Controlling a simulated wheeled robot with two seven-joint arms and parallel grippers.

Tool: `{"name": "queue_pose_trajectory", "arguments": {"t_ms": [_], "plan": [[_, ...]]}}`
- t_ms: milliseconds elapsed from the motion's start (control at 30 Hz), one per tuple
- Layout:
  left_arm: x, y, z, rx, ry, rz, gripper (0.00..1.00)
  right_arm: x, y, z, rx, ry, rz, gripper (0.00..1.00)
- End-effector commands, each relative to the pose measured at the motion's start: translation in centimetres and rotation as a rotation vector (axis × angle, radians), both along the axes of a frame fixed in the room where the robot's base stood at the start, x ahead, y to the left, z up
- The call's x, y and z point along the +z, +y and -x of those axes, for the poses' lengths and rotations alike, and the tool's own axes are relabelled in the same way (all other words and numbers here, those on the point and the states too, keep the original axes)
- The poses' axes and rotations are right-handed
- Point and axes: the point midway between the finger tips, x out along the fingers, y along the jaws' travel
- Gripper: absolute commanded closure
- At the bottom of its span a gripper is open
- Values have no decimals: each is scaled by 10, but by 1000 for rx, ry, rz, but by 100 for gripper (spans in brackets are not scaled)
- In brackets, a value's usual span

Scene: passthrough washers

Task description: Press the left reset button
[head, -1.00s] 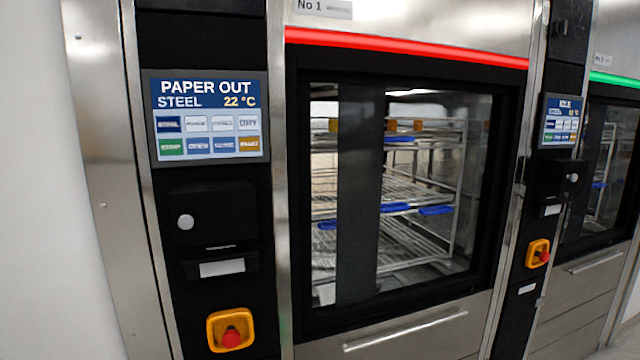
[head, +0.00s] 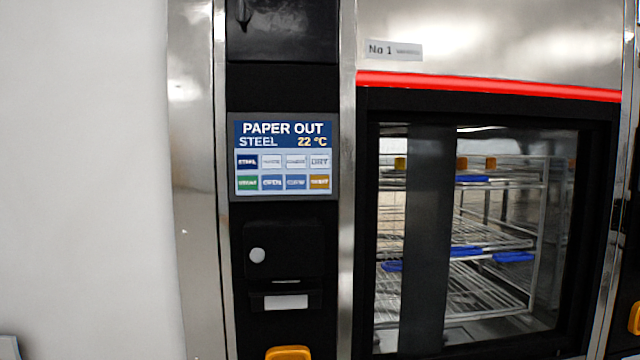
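The left washer's touch panel (head: 284,157) is in the head view, left of the washer door. It reads "PAPER OUT", "STEEL" and "22 °C". Below the text are two rows of coloured buttons. The orange button (head: 319,182) at the lower right of the panel appears to be the reset button, though its label is small and blurred. Nothing touches the panel. Neither of my grippers is in view.
The washer door (head: 480,230) has a dark frame and glass, with wire racks inside. A red light strip (head: 490,86) runs above it. A black printer unit (head: 284,250) sits below the panel. A yellow switch housing (head: 288,353) is cut off at the bottom. A plain wall (head: 80,150) fills the left.

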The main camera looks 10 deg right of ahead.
Motion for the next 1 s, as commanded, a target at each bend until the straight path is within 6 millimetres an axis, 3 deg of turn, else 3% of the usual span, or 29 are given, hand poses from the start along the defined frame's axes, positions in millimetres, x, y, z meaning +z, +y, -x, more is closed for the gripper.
{"name": "queue_pose_trajectory", "arguments": {"t_ms": [33,100,1000], "plan": [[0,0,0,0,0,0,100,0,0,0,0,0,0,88],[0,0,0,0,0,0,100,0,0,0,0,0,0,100],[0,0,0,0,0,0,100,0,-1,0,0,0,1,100]]}}
